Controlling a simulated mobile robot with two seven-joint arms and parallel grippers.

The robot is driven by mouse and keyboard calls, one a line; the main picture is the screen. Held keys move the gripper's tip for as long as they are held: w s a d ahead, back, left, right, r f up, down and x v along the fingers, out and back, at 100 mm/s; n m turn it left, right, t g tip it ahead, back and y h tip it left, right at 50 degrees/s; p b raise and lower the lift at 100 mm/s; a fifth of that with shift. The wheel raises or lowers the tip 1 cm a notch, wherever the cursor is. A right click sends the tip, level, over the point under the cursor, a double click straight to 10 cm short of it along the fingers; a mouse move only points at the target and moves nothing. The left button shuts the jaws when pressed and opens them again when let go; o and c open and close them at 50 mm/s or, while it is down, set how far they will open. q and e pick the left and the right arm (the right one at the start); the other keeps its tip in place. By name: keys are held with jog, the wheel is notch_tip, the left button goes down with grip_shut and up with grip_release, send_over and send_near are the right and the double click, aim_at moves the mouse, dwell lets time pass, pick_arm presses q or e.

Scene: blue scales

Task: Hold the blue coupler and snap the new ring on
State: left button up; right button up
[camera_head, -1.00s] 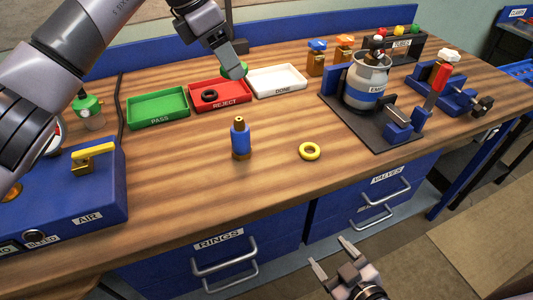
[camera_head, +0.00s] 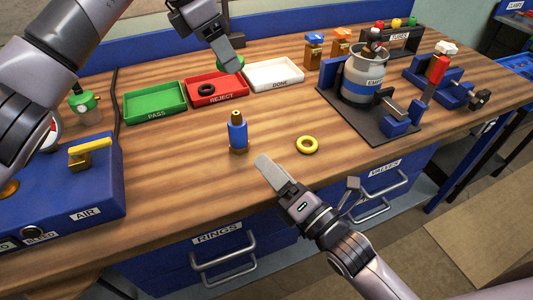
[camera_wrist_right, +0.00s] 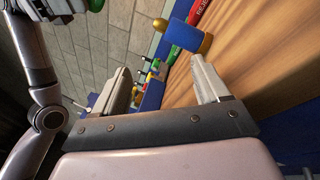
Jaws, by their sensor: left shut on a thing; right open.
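The blue coupler (camera_head: 238,136), with a brass top and base, stands upright on the wooden bench. The right wrist view shows a blue cylinder with a brass end (camera_wrist_right: 187,36), which looks like the coupler, beyond the fingertips. A yellow ring (camera_head: 307,145) lies flat to its right. My right gripper (camera_head: 312,180) is open and empty at the bench's front edge, in front of the coupler and ring, touching neither. My left gripper (camera_head: 229,58) is over the back of the bench near the trays, shut on a green thing (camera_head: 232,66) that is mostly hidden.
A black ring (camera_head: 206,89) lies in the red REJECT tray (camera_head: 222,98). The green PASS tray (camera_head: 155,115) and white DONE tray (camera_head: 275,86) flank it. A canister (camera_head: 362,65) on a dark plate stands right. The blue AIR box (camera_head: 75,195) stands left. Bench around the coupler is clear.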

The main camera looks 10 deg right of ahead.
jog(key=w+n, duration=0.1)
jog(key=n, duration=0.2)
jog(key=w+a+n+g, duration=0.1)
jog(key=w+n, duration=0.1)
jog(key=n, duration=0.1)
jog(key=w+n, duration=0.1)
jog(key=n, duration=0.2)
jog(key=shift+w+a+f+n+g, duration=0.2)
jog(key=shift+f+n+g, duration=0.1)
jog(key=shift+f+n, duration=0.1)
jog(key=shift+w+d+f+n, duration=0.1)
jog(key=shift+w+n, duration=0.3)
jog(key=shift+n, duration=0.15)
jog(key=shift+w+d+f+n, duration=0.1)
jog(key=shift+w+n, duration=0.25)
jog(key=shift+n, duration=0.2)
jog(key=x, duration=1.2)
jog(key=shift+f, duration=0.15)
jog(key=shift+s, duration=0.1)
jog(key=c, duration=1.2)
pick_arm(q)
send_over(234, 113)
jog(key=f, duration=0.8)
jog(key=shift+s+a+f, duration=0.1)
jog(key=shift+a+f, duration=0.1)
jog(key=shift+a, duration=0.1)
jog(key=shift+f, duration=2.15)
